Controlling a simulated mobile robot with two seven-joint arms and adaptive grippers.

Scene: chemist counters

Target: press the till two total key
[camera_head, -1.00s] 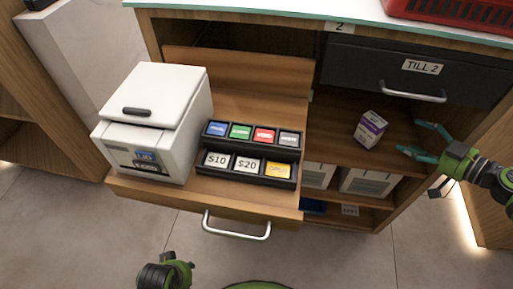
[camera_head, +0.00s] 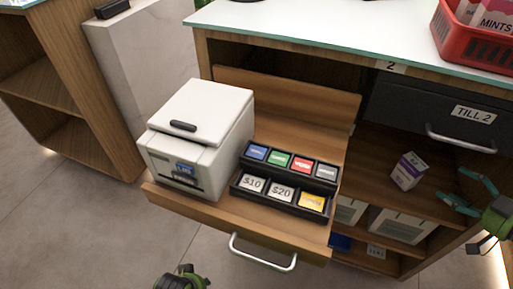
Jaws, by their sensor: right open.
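The till's black key block (camera_head: 285,180) sits on a pulled-out wooden drawer shelf. Its back row has blue, green, red and grey keys. Its front row has $10, $20 and a yellow key (camera_head: 312,202), whose lettering is too small to read surely. A white printer-like box (camera_head: 200,135) with a small blue display stands left of the keys. My right gripper (camera_head: 458,186) is open at the right edge, its teal fingers apart and empty, right of the keys and near a small carton. Part of my left arm's end (camera_head: 182,279) shows at the bottom edge; its fingers are not visible.
A closed dark drawer labelled TILL 2 (camera_head: 473,114) is at the right. A purple-white carton (camera_head: 408,171) stands on the shelf below it. A red basket (camera_head: 470,45) sits on the glass-edged counter. The shelf's metal handle (camera_head: 262,258) juts out in front.

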